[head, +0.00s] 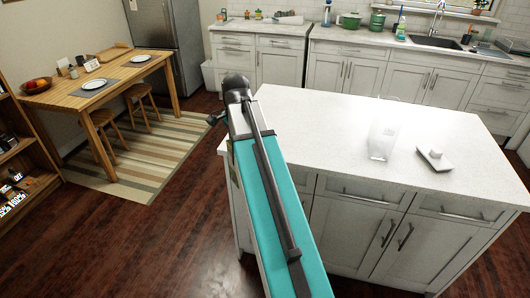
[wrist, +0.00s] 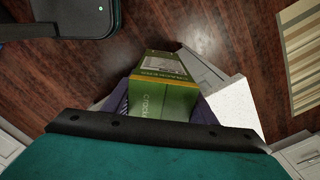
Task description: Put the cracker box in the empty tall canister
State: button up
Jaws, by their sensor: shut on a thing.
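My gripper (wrist: 163,106) is shut on a green cracker box (wrist: 163,92) in the wrist view. The box juts out past the fingers, over the dark wood floor beside the island's corner. In the head view my arm hides most of the gripper and the box. A clear, tall canister (head: 382,142) stands upright and looks empty on the white island top, to the right of my arm and well apart from the box.
The white island (head: 330,118) has a wide clear top around the canister. A wooden table (head: 100,80) with plates and two stools stands on a striped rug (head: 145,160) at left. A shelf (head: 40,185) stands at the left edge. Counters line the back wall.

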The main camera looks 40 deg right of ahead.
jog(key=w+a+f+n, duration=0.1)
jog(key=w+a+n, duration=0.2)
jog(key=a, duration=0.4)
jog(key=w+a+f+n, duration=0.2)
jog(key=w+a+n, duration=0.1)
jog(key=a+n, duration=0.3)
jog(key=w+a+f+n, duration=0.1)
jog(key=w+a+n, duration=0.2)
jog(key=a, duration=0.6)
jog(key=shift+a+f+n, duration=0.2)
jog(key=shift+f+n, duration=0.15)
jog(key=shift+n, duration=0.45)
